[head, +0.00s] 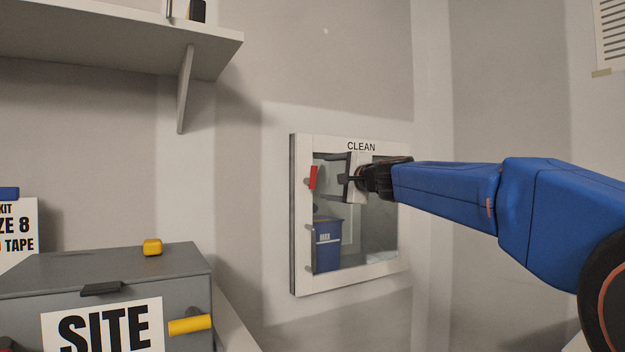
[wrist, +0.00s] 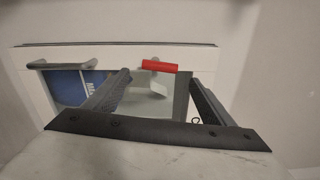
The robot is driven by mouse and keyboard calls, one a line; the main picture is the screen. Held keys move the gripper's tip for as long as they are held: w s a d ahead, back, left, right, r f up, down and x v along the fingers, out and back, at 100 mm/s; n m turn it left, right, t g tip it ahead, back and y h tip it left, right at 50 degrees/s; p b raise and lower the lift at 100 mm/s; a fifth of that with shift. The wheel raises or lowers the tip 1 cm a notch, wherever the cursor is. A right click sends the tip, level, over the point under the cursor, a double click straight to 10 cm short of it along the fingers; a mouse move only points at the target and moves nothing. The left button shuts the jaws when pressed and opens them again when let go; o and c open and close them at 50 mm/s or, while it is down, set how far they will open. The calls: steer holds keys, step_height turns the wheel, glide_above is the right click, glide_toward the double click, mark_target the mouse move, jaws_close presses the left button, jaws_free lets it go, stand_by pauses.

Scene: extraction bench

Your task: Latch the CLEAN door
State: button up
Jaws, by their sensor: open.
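The CLEAN door (head: 362,274) is a white-framed panel with a window in the wall, its name printed along the top. It looks flush with its frame. A red latch handle (head: 313,177) stands upright on its left side. In the wrist view the red latch handle (wrist: 158,66) lies across, beyond and between my finger ends. My gripper (head: 350,184) is in front of the window, right of the latch. In the wrist view my gripper (wrist: 160,78) has its fingers apart, with nothing held. I cannot tell whether the latch is engaged.
A grey pull handle (wrist: 62,63) sits left of the latch in the wrist view. A blue bin (head: 327,245) shows in the window. At lower left is a grey SITE box (head: 185,275) with a yellow knob (head: 152,247); a shelf (head: 120,45) hangs above.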

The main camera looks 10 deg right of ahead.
mark_target(315, 177)
steer(key=x, duration=1)
steer(key=shift+c, duration=0.3)
steer(key=c, duration=1)
